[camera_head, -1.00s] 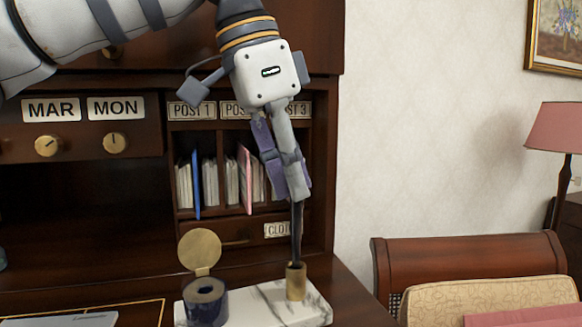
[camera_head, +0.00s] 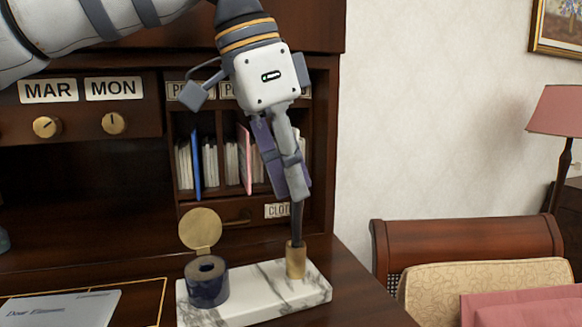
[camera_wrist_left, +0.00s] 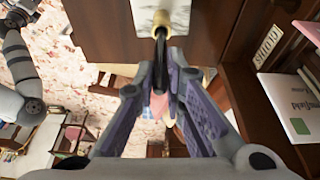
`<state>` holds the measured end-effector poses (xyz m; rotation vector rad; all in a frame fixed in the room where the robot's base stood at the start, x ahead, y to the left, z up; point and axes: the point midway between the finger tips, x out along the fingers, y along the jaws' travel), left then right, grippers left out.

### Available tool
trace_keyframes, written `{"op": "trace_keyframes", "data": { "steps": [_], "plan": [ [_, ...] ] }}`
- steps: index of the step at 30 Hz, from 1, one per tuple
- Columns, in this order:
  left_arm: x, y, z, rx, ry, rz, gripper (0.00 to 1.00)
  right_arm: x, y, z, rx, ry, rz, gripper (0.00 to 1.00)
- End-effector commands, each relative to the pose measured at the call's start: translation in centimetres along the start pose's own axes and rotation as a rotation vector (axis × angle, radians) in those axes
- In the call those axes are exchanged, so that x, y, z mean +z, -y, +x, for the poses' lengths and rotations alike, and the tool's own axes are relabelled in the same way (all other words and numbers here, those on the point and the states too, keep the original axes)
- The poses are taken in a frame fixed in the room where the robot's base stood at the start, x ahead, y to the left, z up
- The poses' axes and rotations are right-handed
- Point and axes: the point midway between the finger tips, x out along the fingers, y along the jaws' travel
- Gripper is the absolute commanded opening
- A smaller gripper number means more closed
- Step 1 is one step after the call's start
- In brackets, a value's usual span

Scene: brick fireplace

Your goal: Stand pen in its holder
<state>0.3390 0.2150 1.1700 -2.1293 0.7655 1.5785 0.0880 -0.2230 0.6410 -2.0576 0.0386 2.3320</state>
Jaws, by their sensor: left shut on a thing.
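The pen (camera_head: 297,222) is dark and thin and stands nearly upright. My left gripper (camera_head: 297,192) is shut on its upper part. The pen's lower end goes into the mouth of the brass holder (camera_head: 295,264), so its tip is hidden. The holder stands on the right part of a white marble base (camera_head: 262,302). In the left wrist view the pen (camera_wrist_left: 161,58) runs from between the fingers (camera_wrist_left: 160,88) to the holder (camera_wrist_left: 161,22).
A dark blue inkwell (camera_head: 206,288) with a raised brass lid (camera_head: 200,229) stands on the base's left part. A letter (camera_head: 62,309) lies to the left. Pigeonholes with folders (camera_head: 196,166) rise behind. A chair (camera_head: 465,243) is at the right.

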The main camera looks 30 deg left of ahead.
Motion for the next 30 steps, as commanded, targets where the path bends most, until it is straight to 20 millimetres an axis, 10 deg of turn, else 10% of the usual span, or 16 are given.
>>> {"op": "trace_keyframes", "data": {
  "steps": [14,18,30],
  "plan": [
    [0.4,0.0,1.1,0.0,0.0,-0.001,0.0,0.0,0.0,0.0,0.0,0.0,0.0,0.4],
    [0.4,0.0,1.1,0.0,0.0,0.0,0.34,0.0,0.0,0.0,0.0,0.0,0.0,0.4],
    [0.3,0.1,-0.6,-0.001,-0.002,-0.001,0.34,0.0,0.0,0.0,0.0,0.0,0.0,0.4]
  ]
}}
